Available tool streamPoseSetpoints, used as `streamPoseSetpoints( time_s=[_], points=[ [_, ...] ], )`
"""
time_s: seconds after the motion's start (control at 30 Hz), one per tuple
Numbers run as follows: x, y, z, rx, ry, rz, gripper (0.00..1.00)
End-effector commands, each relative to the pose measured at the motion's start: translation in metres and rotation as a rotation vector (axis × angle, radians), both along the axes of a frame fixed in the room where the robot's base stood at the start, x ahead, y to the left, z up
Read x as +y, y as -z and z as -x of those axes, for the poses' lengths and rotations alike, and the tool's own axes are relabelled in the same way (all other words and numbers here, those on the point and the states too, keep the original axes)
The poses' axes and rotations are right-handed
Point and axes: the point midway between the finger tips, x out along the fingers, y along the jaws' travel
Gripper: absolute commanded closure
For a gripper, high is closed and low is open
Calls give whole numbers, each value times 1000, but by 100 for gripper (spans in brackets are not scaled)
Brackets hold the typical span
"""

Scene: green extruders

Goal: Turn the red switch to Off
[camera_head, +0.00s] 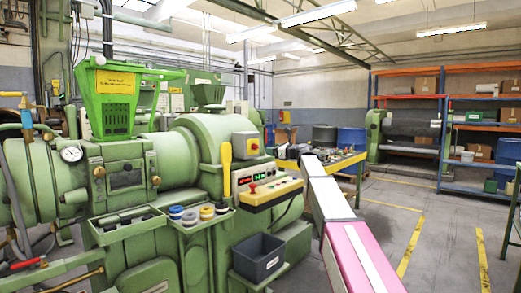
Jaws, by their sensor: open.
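A small grey and yellow switch box (240,146) is mounted on the right part of the green extruder. A small red switch (254,146) sits on its front face; its setting is too small to read. Below it is a control panel (255,178) with lit displays. A yellow ledge (271,195) with a red button (252,187) and several small controls juts out under the panel.
A tray with several coloured rolls (197,214) and a grey bin (259,257) are in front of the extruder. Shelves (455,96) stand at right.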

Motion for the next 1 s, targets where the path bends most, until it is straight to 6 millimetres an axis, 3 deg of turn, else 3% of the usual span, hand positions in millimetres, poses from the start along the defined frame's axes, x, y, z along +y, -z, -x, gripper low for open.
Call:
streamPoseSetpoints(
  time_s=[0.5,0.9,1.0],
  points=[
    [69,1,-50,-1,-1,3,41],
    [77,1,-54,-1,0,3,41],
    [77,1,-54,-1,0,3,73]
  ],
)
